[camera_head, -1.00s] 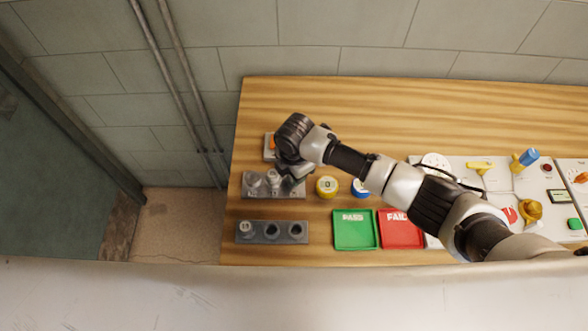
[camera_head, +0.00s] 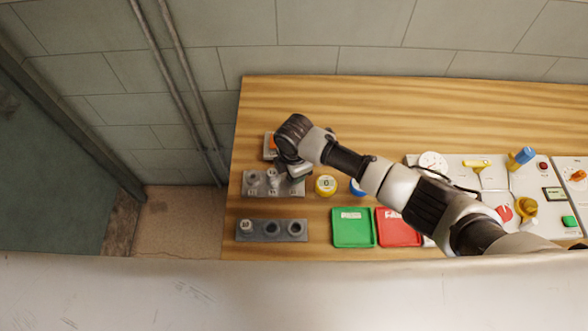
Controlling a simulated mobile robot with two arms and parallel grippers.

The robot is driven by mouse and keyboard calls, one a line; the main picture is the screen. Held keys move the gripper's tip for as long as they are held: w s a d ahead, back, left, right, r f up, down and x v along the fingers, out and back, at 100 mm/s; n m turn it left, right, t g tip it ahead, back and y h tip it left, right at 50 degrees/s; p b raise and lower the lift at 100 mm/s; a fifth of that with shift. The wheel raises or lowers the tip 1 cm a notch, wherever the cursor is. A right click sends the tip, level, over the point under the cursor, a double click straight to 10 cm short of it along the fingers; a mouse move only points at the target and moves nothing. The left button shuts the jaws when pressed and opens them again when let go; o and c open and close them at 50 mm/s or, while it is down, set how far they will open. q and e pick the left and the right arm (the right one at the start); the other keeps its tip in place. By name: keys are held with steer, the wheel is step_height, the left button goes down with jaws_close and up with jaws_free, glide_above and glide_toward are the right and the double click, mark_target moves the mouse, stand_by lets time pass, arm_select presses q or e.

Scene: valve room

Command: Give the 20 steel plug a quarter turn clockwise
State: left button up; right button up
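A grey block (camera_head: 291,193) with steel plugs stands near the left end of the bench. Steel plugs show on it at the left (camera_head: 255,180) and in the middle (camera_head: 273,178); their markings are too small to read, so I cannot tell which is the 20 plug. My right gripper (camera_head: 285,172) hangs from the dark wrist over the right part of this block, close beside the middle plug. Its fingers are mostly hidden by the wrist, and contact cannot be told. My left gripper is not in view.
A second grey block (camera_head: 271,238) in front holds a steel plug (camera_head: 246,226) at its left. A yellow round piece (camera_head: 326,186), a green tray (camera_head: 353,228) and a red tray (camera_head: 391,229) lie to the right. A control panel (camera_head: 450,163) is farther right. The bench's back is clear.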

steer(key=shift+s+d+f, duration=0.1)
steer(key=shift+s+f, duration=0.1)
steer(key=shift+f, duration=0.1)
steer(key=o, duration=0.8)
steer(key=shift+c, duration=0.2)
steer(key=o, duration=0.4)
steer(key=shift+r, duration=0.1)
steer(key=shift+w, duration=0.3)
steer(key=shift+s+r, duration=0.1)
steer(key=o, duration=0.3)
